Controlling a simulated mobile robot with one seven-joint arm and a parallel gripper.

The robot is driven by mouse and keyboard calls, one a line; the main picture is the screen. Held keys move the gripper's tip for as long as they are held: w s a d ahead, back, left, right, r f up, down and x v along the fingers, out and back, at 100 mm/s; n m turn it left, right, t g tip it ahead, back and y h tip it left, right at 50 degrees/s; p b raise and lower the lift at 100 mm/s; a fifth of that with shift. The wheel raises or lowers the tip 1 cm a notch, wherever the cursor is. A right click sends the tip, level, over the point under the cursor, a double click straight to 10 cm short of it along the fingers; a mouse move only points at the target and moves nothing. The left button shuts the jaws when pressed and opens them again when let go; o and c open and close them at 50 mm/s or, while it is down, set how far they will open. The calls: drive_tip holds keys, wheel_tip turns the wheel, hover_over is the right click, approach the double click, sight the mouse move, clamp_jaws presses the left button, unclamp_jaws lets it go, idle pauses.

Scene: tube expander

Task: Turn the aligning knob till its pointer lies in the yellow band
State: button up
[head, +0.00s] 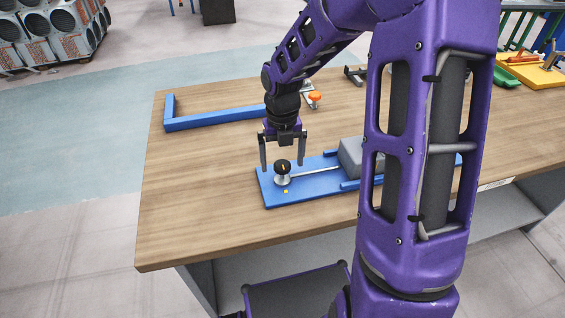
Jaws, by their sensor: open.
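The aligning knob (283,167) is a small black knob with a yellow pointer mark on top. It stands on a silvery round base near the left end of a blue plate (275,199) on the table. A small yellow mark (286,191) shows on the plate just in front of the knob. The pointer's exact direction is too small to tell. My gripper (283,168) points down with its two fingers spread, one on each side of the knob. I cannot tell whether the fingers touch it.
A rod runs from the knob's base to a grey block (353,157) on the same plate. A blue angled frame (215,118) and an orange knob (315,97) lie further back. The wooden table (195,205) is clear at the left. My arm hides part of the right side.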

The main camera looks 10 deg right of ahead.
sight(282, 164)
wheel_tip(282, 164, up, 3)
drive_tip(key=shift+f+p, duration=0.2)
drive_tip(key=shift+p, duration=0.35)
drive_tip(key=shift+r, duration=2.2)
drive_tip(key=shift+a, duration=0.1)
